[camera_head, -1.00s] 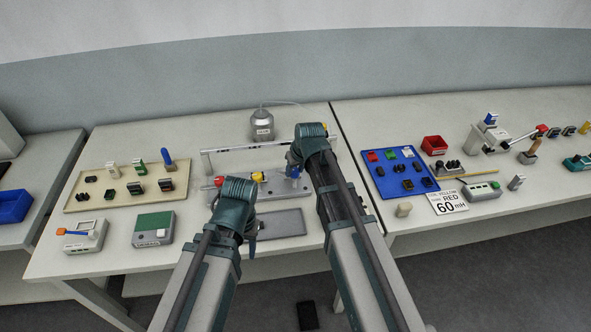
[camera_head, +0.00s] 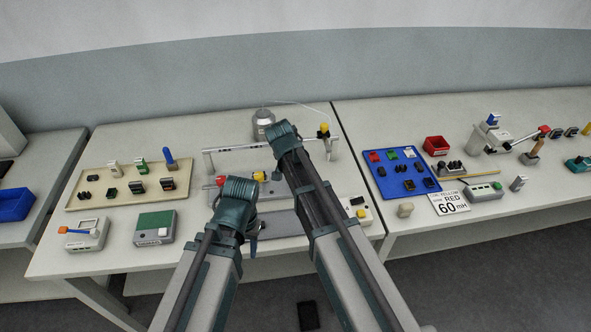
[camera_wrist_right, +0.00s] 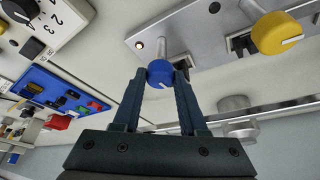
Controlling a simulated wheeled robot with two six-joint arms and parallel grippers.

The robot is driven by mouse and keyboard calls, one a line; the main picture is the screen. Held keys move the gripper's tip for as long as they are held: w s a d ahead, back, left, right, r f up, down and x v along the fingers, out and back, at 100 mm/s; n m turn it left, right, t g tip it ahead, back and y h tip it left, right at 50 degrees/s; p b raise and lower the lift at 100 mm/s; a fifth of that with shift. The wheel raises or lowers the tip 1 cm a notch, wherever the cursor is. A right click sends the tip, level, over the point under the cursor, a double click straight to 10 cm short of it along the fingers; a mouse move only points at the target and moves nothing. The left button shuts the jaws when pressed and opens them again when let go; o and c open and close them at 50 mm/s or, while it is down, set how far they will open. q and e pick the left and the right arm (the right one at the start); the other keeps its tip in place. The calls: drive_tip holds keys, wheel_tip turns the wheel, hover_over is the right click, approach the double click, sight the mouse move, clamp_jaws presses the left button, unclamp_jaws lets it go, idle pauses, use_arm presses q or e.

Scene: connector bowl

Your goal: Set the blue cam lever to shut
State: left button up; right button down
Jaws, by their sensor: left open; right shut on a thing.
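The blue cam lever (camera_wrist_right: 160,73) has a round blue knob on a pale stem rising from a grey plate. In the right wrist view my right gripper (camera_wrist_right: 156,76) is shut on that knob. In the head view my right arm hides the blue lever and the gripper's fingers. A yellow-knobbed lever (camera_wrist_right: 276,32) stands beside it; it also shows in the head view (camera_head: 259,176), with a red-knobbed lever (camera_head: 220,181) to its left. My left gripper (camera_head: 253,236) is open at the front of the fixture, its fingers mostly hidden by its wrist.
A small lit lamp (camera_wrist_right: 138,45) is on the plate near the blue lever. A rail (camera_head: 222,150) runs behind the fixture. A dial box (camera_head: 358,208) stands to its right. A beige tray (camera_head: 84,205) of connectors lies left, a blue tray (camera_head: 375,170) right.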

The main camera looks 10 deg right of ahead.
drive_tip(key=shift+a+m+g, duration=0.1)
drive_tip(key=shift+m+g, duration=0.2)
drive_tip(key=shift+m, duration=0.6)
drive_tip(key=shift+h, duration=0.3)
drive_tip(key=shift+c, duration=2.2)
unclamp_jaws()
drive_tip(key=shift+r, duration=0.1)
drive_tip(key=p+v, duration=1.2)
drive_tip(key=v, duration=0.1)
drive_tip(key=shift+r+p, duration=0.3)
drive_tip(key=shift+p, duration=0.1)
drive_tip(key=shift+a, duration=0.15)
